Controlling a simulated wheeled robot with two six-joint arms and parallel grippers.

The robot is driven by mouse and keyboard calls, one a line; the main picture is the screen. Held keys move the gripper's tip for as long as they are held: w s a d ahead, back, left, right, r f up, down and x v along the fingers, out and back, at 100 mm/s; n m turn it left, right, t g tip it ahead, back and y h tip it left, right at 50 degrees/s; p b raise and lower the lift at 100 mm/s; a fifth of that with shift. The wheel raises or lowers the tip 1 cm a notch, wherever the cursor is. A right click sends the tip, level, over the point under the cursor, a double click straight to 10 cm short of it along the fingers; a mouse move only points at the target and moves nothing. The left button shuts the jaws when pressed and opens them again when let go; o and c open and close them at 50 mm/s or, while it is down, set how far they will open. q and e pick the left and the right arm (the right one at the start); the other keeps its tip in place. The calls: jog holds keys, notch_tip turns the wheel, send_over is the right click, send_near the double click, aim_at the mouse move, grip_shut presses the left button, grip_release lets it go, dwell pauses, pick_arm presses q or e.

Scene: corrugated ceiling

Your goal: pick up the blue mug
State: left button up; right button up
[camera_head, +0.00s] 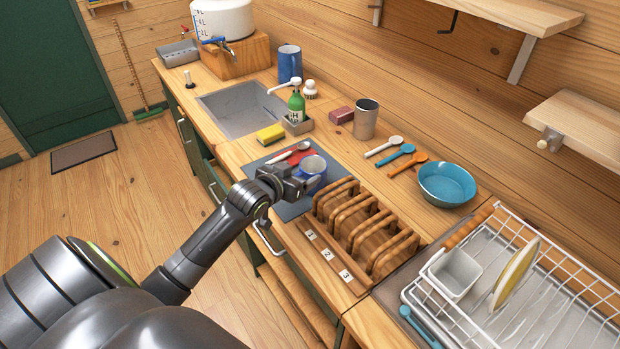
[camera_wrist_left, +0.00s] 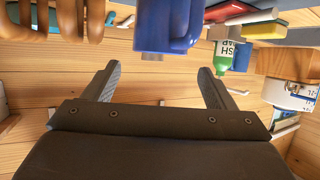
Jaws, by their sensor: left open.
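A blue mug (camera_head: 314,168) with a pale inside stands on the dark grey mat (camera_head: 291,209) on the counter. My left gripper (camera_head: 290,183) is open beside the mug's near left side and partly covers it. In the left wrist view the mug (camera_wrist_left: 168,25) is at the top, cut off by the edge, between the lines of the two open fingers (camera_wrist_left: 158,78). Nothing is held between the fingers, and I cannot tell whether they touch the mug. My right gripper is not in view.
A wooden rack (camera_head: 365,228) stands close right of the mug. A taller blue pitcher (camera_head: 290,63) stands by the sink (camera_head: 240,106). A teal bowl (camera_head: 446,184) is right.

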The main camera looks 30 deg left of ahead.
aim_at(307, 169)
pick_arm(q)
jog(key=shift+f+p+x, duration=0.15)
jog(key=shift+p+x, duration=0.25)
jog(key=shift+x, duration=1)
jog(key=shift+f+p+x, duration=0.15)
jog(key=shift+p+x, duration=0.25)
jog(key=shift+x, duration=1)
jog(key=shift+s, duration=0.2)
jog(key=c, duration=1.1)
jog(key=shift+c, duration=0.9)
jog(key=shift+r, duration=0.15)
